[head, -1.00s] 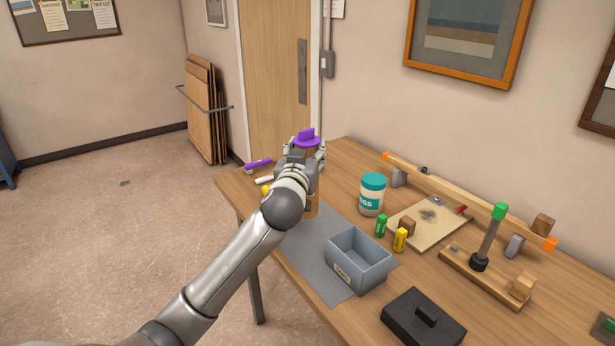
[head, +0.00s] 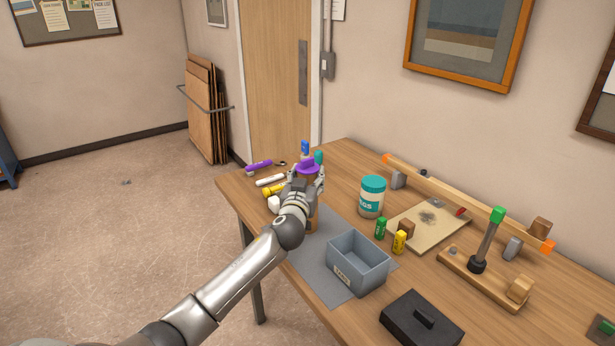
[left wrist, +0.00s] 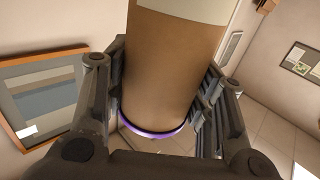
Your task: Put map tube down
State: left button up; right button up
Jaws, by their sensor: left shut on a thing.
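The map tube (head: 311,213) is brown with a purple cap and stands upright at the far left part of the table. My left gripper (head: 306,180) is shut on the tube near its purple cap. The tube's lower end is partly hidden behind my arm, so I cannot tell whether it touches the table. In the left wrist view the tube (left wrist: 170,70) fills the middle between the fingers of my left gripper (left wrist: 165,110). My right gripper is not in view.
The wooden table (head: 348,165) holds a grey mat (head: 313,262), a grey bin (head: 342,273), a teal-lidded jar (head: 371,200), green and yellow batteries, and a black box (head: 421,322). Blue and teal items, a purple-handled tool (head: 259,167) and a yellow item (head: 274,191) lie around the tube.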

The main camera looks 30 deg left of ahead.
pick_arm(q)
jog(key=shift+f, duration=0.1)
jog(key=o, duration=1.4)
jog(key=shift+r, duration=0.3)
jog(key=b+v, duration=0.2)
jog(key=v, duration=1)
jog(key=shift+f, duration=0.2)
jog(key=shift+d, duration=0.1)
